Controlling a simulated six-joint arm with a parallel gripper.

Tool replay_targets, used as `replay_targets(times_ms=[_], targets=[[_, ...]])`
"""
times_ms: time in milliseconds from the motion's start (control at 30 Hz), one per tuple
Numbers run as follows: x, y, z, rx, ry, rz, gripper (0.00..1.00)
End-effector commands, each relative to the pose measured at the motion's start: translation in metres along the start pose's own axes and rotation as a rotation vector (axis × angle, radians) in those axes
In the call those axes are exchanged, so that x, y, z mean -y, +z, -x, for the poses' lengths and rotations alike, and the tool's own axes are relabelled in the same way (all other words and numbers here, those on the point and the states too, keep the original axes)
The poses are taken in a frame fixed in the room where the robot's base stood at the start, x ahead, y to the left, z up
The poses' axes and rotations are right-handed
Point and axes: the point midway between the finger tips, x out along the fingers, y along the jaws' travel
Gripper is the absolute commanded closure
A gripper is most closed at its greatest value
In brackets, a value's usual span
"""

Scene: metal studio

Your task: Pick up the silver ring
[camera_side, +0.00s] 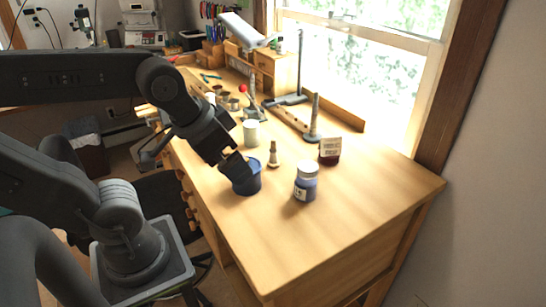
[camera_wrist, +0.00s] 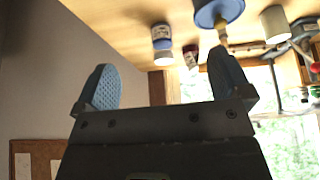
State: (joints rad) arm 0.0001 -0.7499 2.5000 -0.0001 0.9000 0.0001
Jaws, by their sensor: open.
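I cannot make out a silver ring in either view. My gripper (camera_side: 238,163) is above the near-left part of the wooden bench (camera_side: 300,235), and its tip overlaps the rim of a dark blue container (camera_side: 247,183) in the side view. I cannot tell whether they touch. In the wrist view, which looks upside down, my gripper (camera_wrist: 163,82) has its two blue textured fingers wide apart with nothing between them. The blue container (camera_wrist: 228,12) shows at the top there, beyond the right finger.
A blue-and-white jar (camera_side: 305,185), a dark jar with a pale label (camera_side: 329,151), a small tapered brown piece (camera_side: 273,158) and a white jar (camera_side: 251,135) stand nearby. Upright metal rods (camera_side: 315,118) stand near the window. The bench's front right is clear.

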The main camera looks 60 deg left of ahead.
Motion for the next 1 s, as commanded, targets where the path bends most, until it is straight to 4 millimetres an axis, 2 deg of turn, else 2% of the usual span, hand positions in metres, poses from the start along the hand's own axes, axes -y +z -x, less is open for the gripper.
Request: replay_targets(times_ms=[67, 433, 700, 767, 867, 1000], targets=[[0.0, 0.0, 0.0, 0.0, 0.0, 0.0, 0.11], [0.0, 0.0, 0.0, 0.0, 0.0, 0.0, 0.47], [0.001, -0.003, 0.0, 0.006, -0.003, 0.02, 0.47], [0.004, -0.01, 0.001, 0.022, -0.008, 0.065, 0.47], [0.012, -0.032, 0.001, 0.072, -0.029, 0.215, 0.47], [0.035, -0.076, -0.006, 0.172, -0.089, 0.547, 0.47]])
